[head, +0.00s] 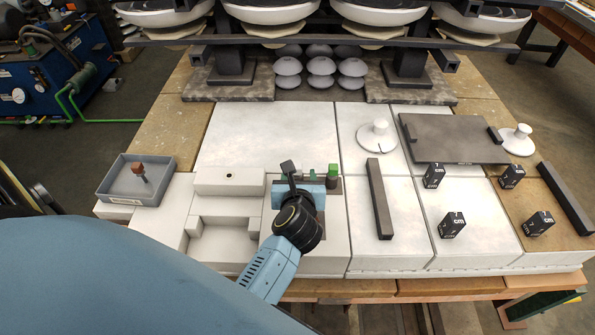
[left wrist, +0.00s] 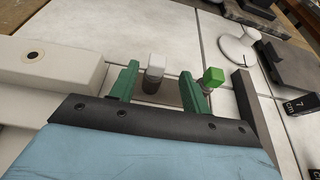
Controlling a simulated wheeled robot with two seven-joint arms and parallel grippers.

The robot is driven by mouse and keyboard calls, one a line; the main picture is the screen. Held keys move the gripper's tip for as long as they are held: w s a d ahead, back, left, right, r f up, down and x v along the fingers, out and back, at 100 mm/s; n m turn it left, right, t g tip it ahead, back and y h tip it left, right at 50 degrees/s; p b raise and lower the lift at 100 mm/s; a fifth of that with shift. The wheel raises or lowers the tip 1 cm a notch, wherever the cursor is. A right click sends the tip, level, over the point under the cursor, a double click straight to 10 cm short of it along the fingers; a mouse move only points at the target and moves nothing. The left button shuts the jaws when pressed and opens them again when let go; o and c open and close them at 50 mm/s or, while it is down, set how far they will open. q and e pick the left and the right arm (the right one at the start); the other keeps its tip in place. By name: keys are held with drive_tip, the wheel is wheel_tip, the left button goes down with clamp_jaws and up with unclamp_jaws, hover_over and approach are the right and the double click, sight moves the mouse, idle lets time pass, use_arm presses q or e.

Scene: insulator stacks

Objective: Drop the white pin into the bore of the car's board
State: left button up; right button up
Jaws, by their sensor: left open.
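The white pin (left wrist: 155,66), with a white cube head and a darker shank, stands between the two green fingers of my left gripper (left wrist: 160,76) in the left wrist view. The fingers are apart, with gaps beside the pin. In the head view my left gripper (head: 311,176) is over the pin's place and largely hides it. A white raised block (head: 207,183) with a small dark bore (head: 229,175) lies to the left; it also shows in the left wrist view (left wrist: 60,57). I cannot tell for sure that this is the car's board. My right gripper is out of view.
A green-headed pin (head: 333,171) stands just right of the gripper. A grey tray (head: 111,188) with a red-brown-headed pin (head: 138,171) is at left. A dark bar (head: 379,200), a dark plate (head: 450,140) and several black cubes lie right. White slabs behind are clear.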

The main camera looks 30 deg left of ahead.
sight(297, 166)
use_arm(q)
drive_tip(key=x, duration=0.5)
drive_tip(key=shift+s+a+b, duration=0.15)
drive_tip(key=shift+a+b, duration=0.05)
drive_tip(key=shift+b, duration=0.15)
clamp_jaws()
